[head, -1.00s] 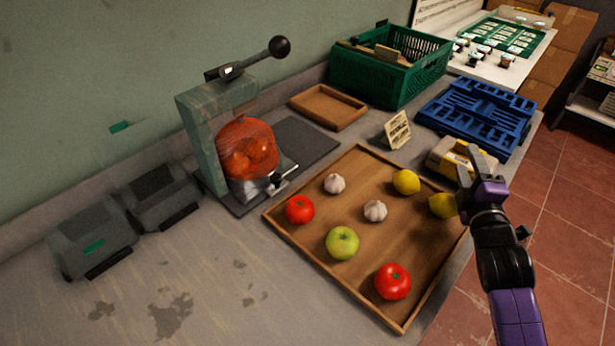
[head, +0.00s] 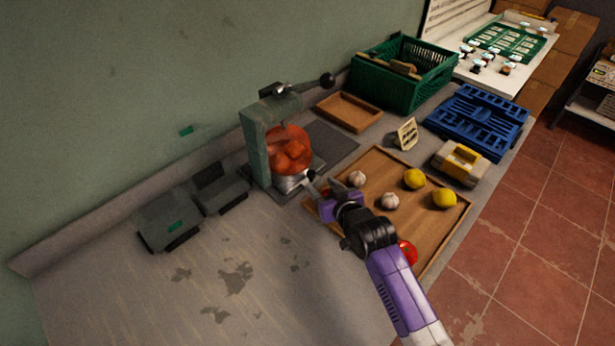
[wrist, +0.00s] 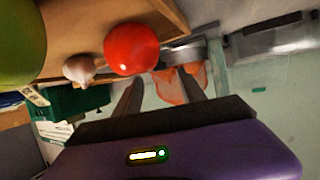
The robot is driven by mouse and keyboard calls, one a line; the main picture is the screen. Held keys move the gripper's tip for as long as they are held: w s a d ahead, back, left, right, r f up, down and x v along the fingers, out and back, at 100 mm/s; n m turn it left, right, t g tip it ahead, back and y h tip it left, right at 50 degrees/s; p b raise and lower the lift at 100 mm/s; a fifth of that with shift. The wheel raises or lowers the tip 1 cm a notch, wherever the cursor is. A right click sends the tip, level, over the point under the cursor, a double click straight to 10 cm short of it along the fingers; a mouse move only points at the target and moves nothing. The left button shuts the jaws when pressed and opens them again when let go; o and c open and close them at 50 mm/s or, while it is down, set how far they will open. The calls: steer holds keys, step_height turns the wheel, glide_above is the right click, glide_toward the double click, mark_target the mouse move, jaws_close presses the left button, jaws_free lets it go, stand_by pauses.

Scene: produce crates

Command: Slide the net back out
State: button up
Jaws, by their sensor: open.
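The orange-red net (head: 290,155) is bunched up in the green-grey clamp stand (head: 256,150), above a round metal collar (head: 290,184). My gripper (head: 322,187) is open, in front of the stand at the tray's left corner. In the wrist view the net (wrist: 181,88) shows beyond and between the spread fingers (wrist: 160,92), below the metal collar (wrist: 182,50). The fingers look empty. I cannot tell how far they are from the net. The net's lower part is hidden in the head view.
The wooden tray (head: 458,207) holds garlic, lemons and tomatoes. A tomato (wrist: 131,48) and a green apple (wrist: 15,45) are close to my gripper in the wrist view. The stand's black-knobbed lever (head: 327,80) points right. Two grey boxes (head: 168,222) stand left; the front counter is clear.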

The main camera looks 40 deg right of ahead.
mark_target(313, 176)
steer(key=shift+x, duration=3.15)
steer(key=shift+c, duration=0.5)
jaws_close()
steer(key=shift+d, duration=0.1)
